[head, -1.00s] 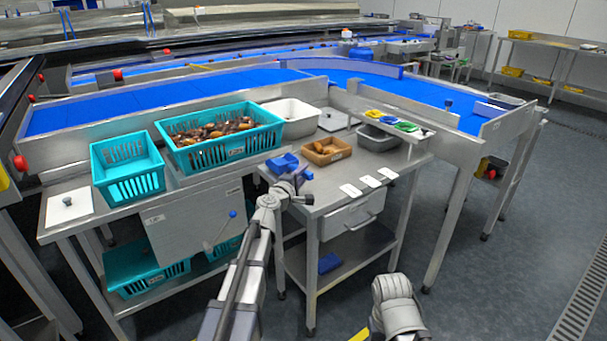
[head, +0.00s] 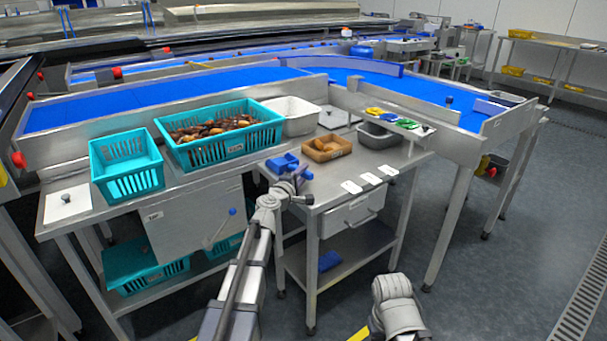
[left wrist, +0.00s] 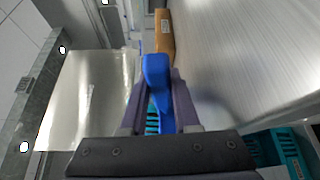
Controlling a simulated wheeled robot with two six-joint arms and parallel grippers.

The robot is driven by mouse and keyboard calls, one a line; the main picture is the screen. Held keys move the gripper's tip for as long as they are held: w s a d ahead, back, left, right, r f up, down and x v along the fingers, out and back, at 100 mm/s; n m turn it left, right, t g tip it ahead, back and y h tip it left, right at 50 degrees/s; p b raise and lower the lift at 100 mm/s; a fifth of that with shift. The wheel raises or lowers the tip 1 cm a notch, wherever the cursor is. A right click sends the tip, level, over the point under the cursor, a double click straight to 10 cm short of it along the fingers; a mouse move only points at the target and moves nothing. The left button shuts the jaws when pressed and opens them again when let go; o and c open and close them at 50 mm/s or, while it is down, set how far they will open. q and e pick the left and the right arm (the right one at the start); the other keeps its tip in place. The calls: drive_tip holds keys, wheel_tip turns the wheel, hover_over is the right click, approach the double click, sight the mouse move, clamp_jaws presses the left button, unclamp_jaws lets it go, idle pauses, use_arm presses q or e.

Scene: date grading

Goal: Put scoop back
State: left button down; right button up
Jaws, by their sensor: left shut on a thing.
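A blue scoop (head: 281,163) is at the left front part of the small steel table, close to the wooden box. My left gripper (head: 299,176) is shut on the scoop's blue handle, which stands between its fingers in the left wrist view (left wrist: 158,76). I cannot tell whether the scoop touches the table. My right gripper is not in view.
A turquoise crate of dates (head: 233,149) and an empty turquoise crate (head: 126,184) stand to the left.

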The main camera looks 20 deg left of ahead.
use_arm(q)
drive_tip(key=shift+f, duration=0.15)
drive_tip(key=c, duration=0.6)
unclamp_jaws()
drive_tip(key=shift+o, duration=0.2)
drive_tip(key=s+a, duration=0.1)
drive_tip(key=s, duration=0.6)
drive_tip(key=shift+s+r, duration=0.3)
drive_tip(key=shift+s, duration=0.1)
